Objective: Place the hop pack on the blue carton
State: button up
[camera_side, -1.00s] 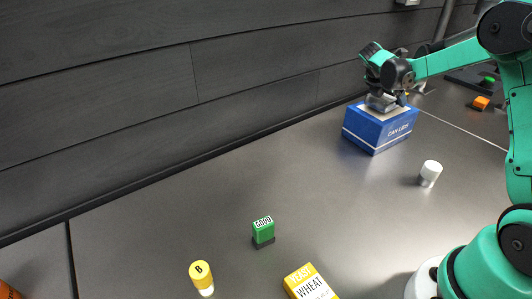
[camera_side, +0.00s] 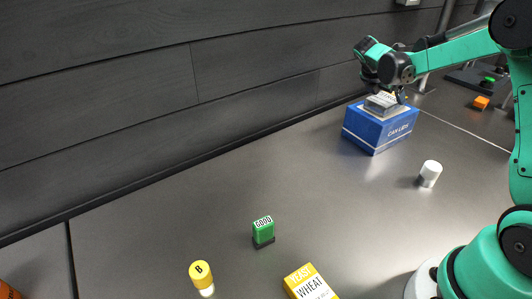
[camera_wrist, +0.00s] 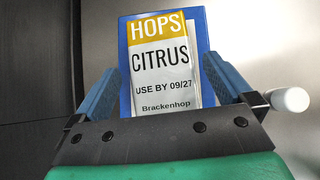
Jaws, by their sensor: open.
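The hop pack (camera_side: 382,104), a flat pale pack, lies on top of the blue carton (camera_side: 364,130), which reads CAN LIDS. In the wrist view the pack (camera_wrist: 162,68) shows a yellow HOPS band and the word CITRUS, with the blue carton (camera_wrist: 203,16) around its edges. My gripper (camera_side: 385,93) is just above the pack in the side view. Its jaws are open, one finger to each side of the pack in the wrist view. The near end of the pack is hidden behind my gripper there.
A white cylinder (camera_side: 429,173) stands right of the carton and shows in the wrist view (camera_wrist: 290,99). A green GOOD block (camera_side: 263,231), a yellow-topped B bottle (camera_side: 202,277) and a yellow yeast pack (camera_side: 309,284) are nearer. The dark wall runs behind; the middle table is clear.

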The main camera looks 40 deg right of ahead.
jog(key=v, duration=0.8)
jog(key=s+a+f+m+t+y, duration=0.1)
jog(key=s+a+m+t+y, duration=0.2)
jog(key=a+m, duration=0.6)
jog(key=s+a+f+m+t+y, duration=0.2)
jog(key=s+a+m+t+y, duration=0.2)
jog(key=a+m, duration=0.5)
jog(key=s+a+y, duration=0.2)
jog(key=a, duration=0.1)
jog(key=shift+s+f, duration=0.15)
jog(key=shift+f, duration=0.1)
